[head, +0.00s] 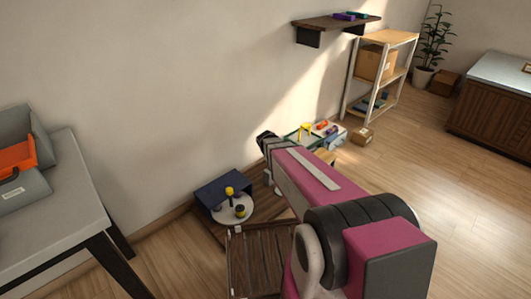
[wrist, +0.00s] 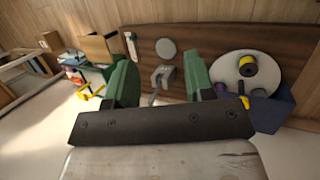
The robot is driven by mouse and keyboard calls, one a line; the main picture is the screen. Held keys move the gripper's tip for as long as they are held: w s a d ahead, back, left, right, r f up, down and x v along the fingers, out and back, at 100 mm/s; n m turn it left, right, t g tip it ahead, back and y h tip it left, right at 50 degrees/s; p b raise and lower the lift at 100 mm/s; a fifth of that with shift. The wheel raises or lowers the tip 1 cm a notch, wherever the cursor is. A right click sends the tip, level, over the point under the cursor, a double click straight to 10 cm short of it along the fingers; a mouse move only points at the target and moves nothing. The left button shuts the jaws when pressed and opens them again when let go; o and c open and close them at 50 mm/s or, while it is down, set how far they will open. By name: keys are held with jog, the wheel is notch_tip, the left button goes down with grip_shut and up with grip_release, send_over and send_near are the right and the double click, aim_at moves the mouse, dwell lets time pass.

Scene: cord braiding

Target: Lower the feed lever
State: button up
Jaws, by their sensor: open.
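In the wrist view, my gripper (wrist: 161,68) is open, with a green finger on each side and nothing between them in its grasp. A small grey bracket-like part (wrist: 163,76), which looks like the feed lever, shows between the fingers against a dark wooden board (wrist: 140,42). I cannot tell its exact angle or whether a finger touches it. A white disc (wrist: 228,70) with yellow and black spools is right of the fingers, by a blue box (wrist: 275,108). The disc (head: 234,208) and box (head: 222,190) also show in the head view, where my arm hides the lever.
A grey round plate (wrist: 166,48) sits on the board near the lever. A slatted wooden surface (head: 255,262) lies in front of the disc. A grey table (head: 75,190) stands at left, a shelf rack (head: 385,40) at the back. Open floor lies at right.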

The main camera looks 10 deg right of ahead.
jog(key=w+a+f+n+t+h, duration=0.1)
jog(key=w+f+n+h, duration=0.3)
jog(key=w, duration=0.5)
jog(key=w+a+f+n+t+h, duration=0.1)
jog(key=w+f+n+t+h, duration=0.1)
jog(key=w+f+n, duration=0.5)
jog(key=w+a+f+n+t+h, duration=0.2)
jog(key=w+a+f+n+t, duration=0.3)
jog(key=w, duration=0.3)
jog(key=w+a+f+n+t+h, duration=0.2)
jog(key=w+a+n, duration=0.35)
jog(key=w, duration=0.25)
jog(key=shift+n, duration=0.25)
jog(key=x, duration=1.1)
jog(key=shift+s+d+f, duration=0.15)
jog(key=shift+d, duration=0.1)
grip_shut()
